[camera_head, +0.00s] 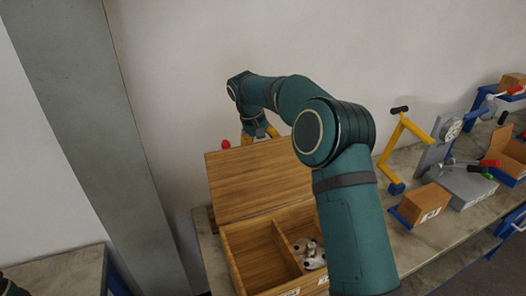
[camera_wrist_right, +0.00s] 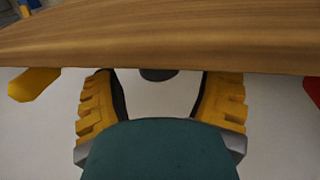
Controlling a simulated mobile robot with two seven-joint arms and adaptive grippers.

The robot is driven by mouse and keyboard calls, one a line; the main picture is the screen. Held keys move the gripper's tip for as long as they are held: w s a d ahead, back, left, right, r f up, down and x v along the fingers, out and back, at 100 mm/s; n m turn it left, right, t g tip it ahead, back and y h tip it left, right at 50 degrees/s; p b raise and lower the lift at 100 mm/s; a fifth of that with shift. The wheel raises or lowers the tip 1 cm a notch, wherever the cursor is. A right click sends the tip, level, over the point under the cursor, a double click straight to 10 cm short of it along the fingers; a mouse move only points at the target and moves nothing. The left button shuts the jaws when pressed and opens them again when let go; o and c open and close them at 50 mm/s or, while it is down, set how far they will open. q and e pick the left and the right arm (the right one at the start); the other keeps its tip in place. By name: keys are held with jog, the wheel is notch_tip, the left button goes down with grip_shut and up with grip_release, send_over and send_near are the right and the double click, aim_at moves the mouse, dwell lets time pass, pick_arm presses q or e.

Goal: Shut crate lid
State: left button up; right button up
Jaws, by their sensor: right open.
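The wooden crate (camera_head: 235,250) stands on the bench with its lid (camera_head: 255,180) open, raised and leaning back toward the wall. A divider splits its inside, and small white and dark parts (camera_head: 309,252) lie in the right compartment. My right gripper (camera_head: 261,133) is behind the lid's top edge, its tips partly hidden by the lid. In the right wrist view the gripper (camera_wrist_right: 162,85) is open, with yellow fingers apart and the lid (camera_wrist_right: 170,40) crossing their tips. I cannot tell whether they touch it. My left gripper is not in view.
A red knob (camera_head: 226,144) shows beside the lid's upper left. A wall stands close behind.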

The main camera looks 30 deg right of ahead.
jog(key=shift+x, duration=0.95)
grip_shut()
